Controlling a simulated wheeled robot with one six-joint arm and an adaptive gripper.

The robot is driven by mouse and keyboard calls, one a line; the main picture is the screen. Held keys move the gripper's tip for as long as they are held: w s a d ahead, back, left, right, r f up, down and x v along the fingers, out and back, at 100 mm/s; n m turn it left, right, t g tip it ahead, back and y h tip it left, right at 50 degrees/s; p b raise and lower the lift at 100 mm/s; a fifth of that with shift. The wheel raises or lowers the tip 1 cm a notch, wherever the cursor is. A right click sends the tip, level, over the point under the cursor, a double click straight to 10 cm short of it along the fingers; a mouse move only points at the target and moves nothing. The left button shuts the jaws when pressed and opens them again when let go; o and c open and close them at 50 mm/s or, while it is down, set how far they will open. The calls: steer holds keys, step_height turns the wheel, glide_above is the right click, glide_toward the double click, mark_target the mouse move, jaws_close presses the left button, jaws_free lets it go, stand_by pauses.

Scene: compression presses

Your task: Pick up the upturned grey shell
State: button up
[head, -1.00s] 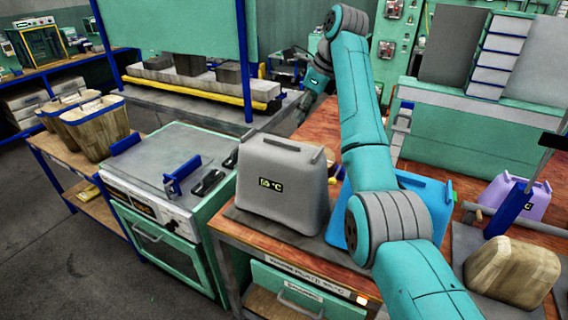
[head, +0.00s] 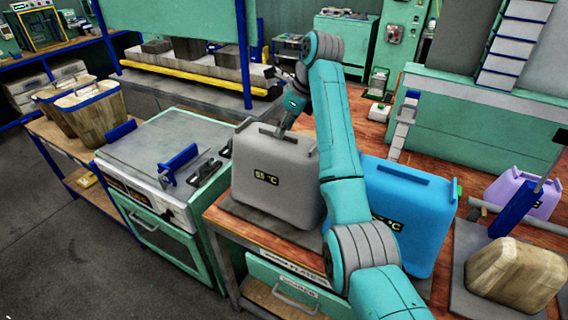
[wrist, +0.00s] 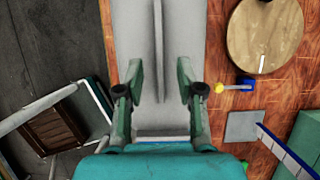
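The grey shell (head: 275,183) stands upturned on a dark plate at the bench's left end, with a small readout on its front that looks like 55 °C. A thin raised ridge runs along its top. My gripper (head: 284,131) is at the top of the shell, coming down from behind. In the wrist view my gripper (wrist: 159,82) is open, with one finger on each side of the ridge (wrist: 158,40) of the grey shell. The fingers look apart from the ridge. My arm hides the shell's right edge in the head view.
A blue shell (head: 412,215) stands close to the right, partly behind my arm. A wooden-looking block (head: 515,273) and a purple shell (head: 522,197) are further right. A grey-topped oven (head: 160,150) with blue handle adjoins on the left.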

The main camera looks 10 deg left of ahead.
steer(key=shift+w+a+f, duration=0.1)
steer(key=shift+a+f, duration=0.2)
steer(key=shift+f, duration=0.3)
steer(key=shift+f, duration=0.2)
jaws_close()
